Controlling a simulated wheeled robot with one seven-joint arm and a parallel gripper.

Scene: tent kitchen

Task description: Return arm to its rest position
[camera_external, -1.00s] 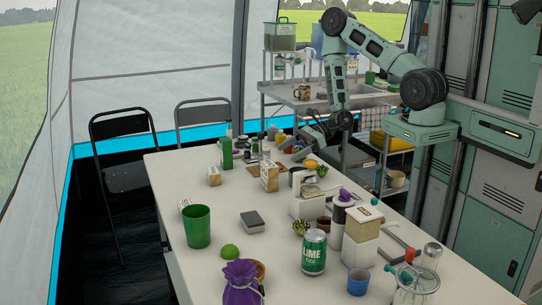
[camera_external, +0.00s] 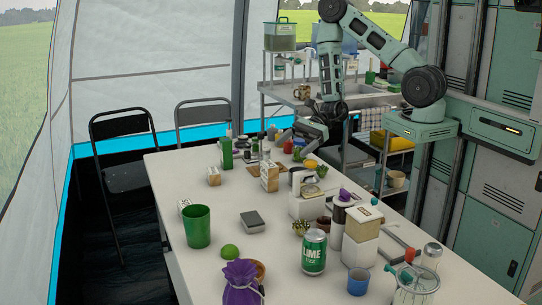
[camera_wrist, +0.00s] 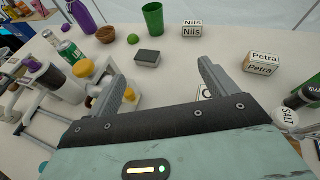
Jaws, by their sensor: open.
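My gripper (camera_external: 284,137) hangs at the far end of the long white table (camera_external: 205,270), low over the crowded items there. In the wrist view my gripper (camera_wrist: 165,85) is open. Its two fingers are spread wide with nothing held between them. A dark grey block (camera_wrist: 147,57) lies on the table beyond the fingertips. My arm is bent at the elbow and reaches down from the green shoulder base at the right.
Two black chairs (camera_external: 122,150) stand at the left. A metal sink stand (camera_external: 300,103) is behind the arm.

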